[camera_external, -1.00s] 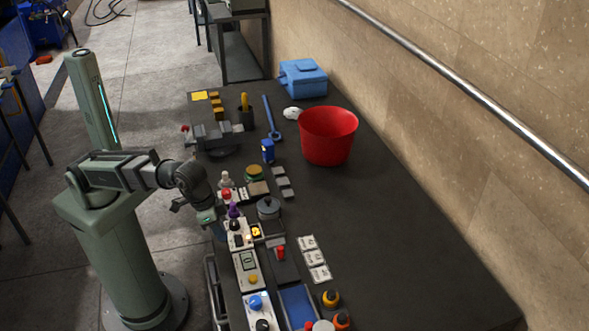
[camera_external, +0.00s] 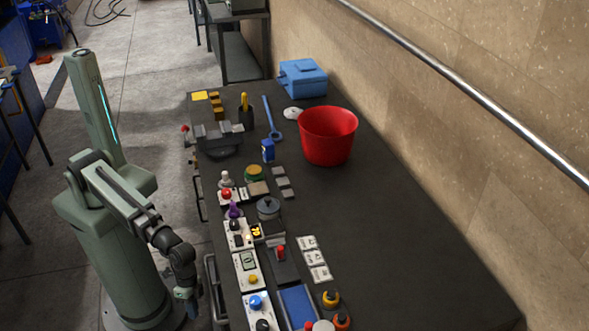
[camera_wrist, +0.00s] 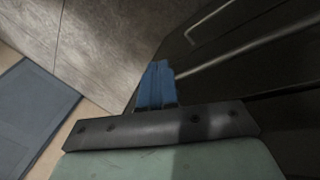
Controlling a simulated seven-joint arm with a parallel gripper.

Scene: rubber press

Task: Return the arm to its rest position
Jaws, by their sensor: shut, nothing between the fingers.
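My gripper (camera_external: 188,303) hangs low beside the front edge of the bench, next to my base column, with the arm folded down. In the wrist view the blue fingers of my gripper (camera_wrist: 157,84) are together, with nothing between them. The gripper is clear of the bench top and of all the things on it. In the external view the fingertips are small and partly hard to make out.
The dark bench (camera_external: 400,240) carries control panels (camera_external: 246,270) along its near edge, a red bucket (camera_external: 328,136), a blue box (camera_external: 303,78) and a vise (camera_external: 219,139). A handle (camera_external: 213,288) juts from the bench front close to my gripper. The wrist view shows floor and dark bench side.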

